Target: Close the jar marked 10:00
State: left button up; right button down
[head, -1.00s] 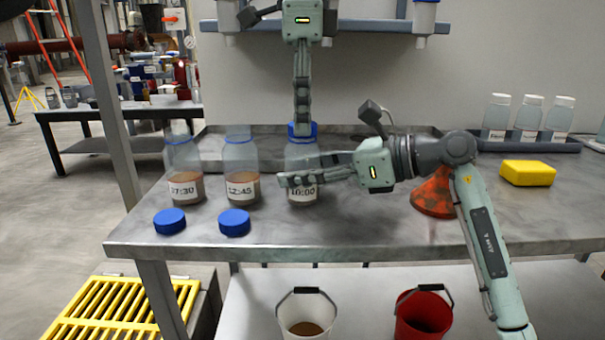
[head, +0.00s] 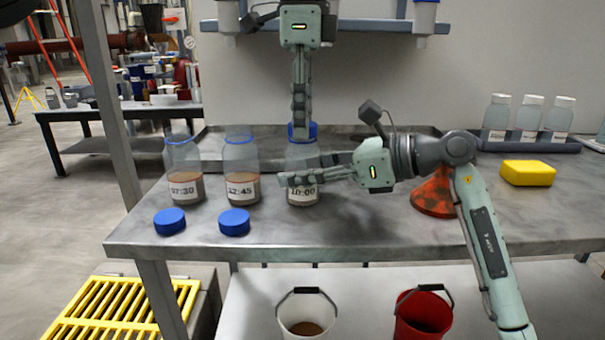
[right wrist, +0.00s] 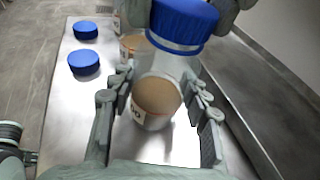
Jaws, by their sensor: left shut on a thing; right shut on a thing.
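The jar marked 10:00 (head: 303,196) stands upright on the bench, clear with brown contents at its base. My right gripper (head: 300,178) is shut around its body from the right; the jar (right wrist: 158,97) also shows between the fingers in the right wrist view. A blue lid (right wrist: 184,22) is at the jar's mouth, level as far as I can see. My left gripper (head: 300,128) points straight down and is shut on this lid from above. Whether the lid is fully seated is not clear.
Open jars marked 07:30 (head: 184,185) and 12:45 (head: 241,185) stand to the left, with two loose blue lids (head: 170,221) (head: 234,221) before them. An orange-red funnel-like object (head: 432,193), a yellow sponge (head: 527,173) and a rack of capped bottles (head: 527,120) are at right.

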pick_arm(q)
jog(key=m, duration=0.7)
jog(key=shift+f, duration=0.1)
jog(key=m, duration=1.2)
jog(key=shift+m, duration=0.4)
jog(key=m, duration=1.9)
jog(key=shift+m, duration=0.4)
jog(key=m, duration=1.2)
jog(key=shift+m, duration=0.4)
jog(key=o, duration=1.3)
